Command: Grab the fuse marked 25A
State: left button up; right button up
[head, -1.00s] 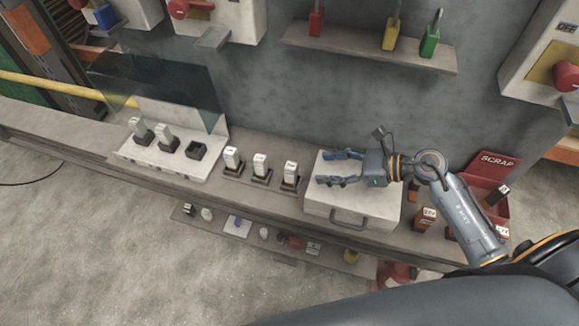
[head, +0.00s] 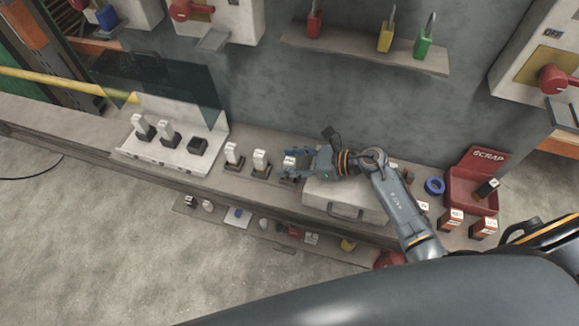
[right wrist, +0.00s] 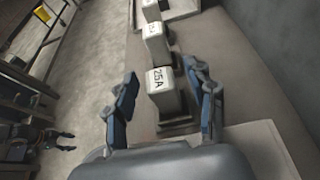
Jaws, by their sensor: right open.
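The fuse marked 25A (right wrist: 163,88) is a pale block standing upright in a dark holder; its label reads clearly in the right wrist view. In the head view this fuse (head: 289,162) is the rightmost of three in a row on the ledge, partly covered by my fingers. My right gripper (head: 284,167) is open, with one finger on each side of the fuse; I cannot tell whether they touch it. The fingers also show in the right wrist view (right wrist: 160,75). My left gripper (right wrist: 66,140) shows small at the lower left there, its fingers apart.
Two similar fuses (head: 260,160) (head: 232,155) stand to the left. A white panel (head: 165,158) holds two fuses and an empty socket, with a tinted clear cover (head: 165,85) behind. A white case (head: 340,195) lies under my right wrist. A red scrap bin (head: 470,185) stands at right.

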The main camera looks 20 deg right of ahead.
jog(key=shift+d, duration=0.1)
jog(key=shift+c, duration=1.3)
grip_shut()
jog(key=shift+r, duration=0.15)
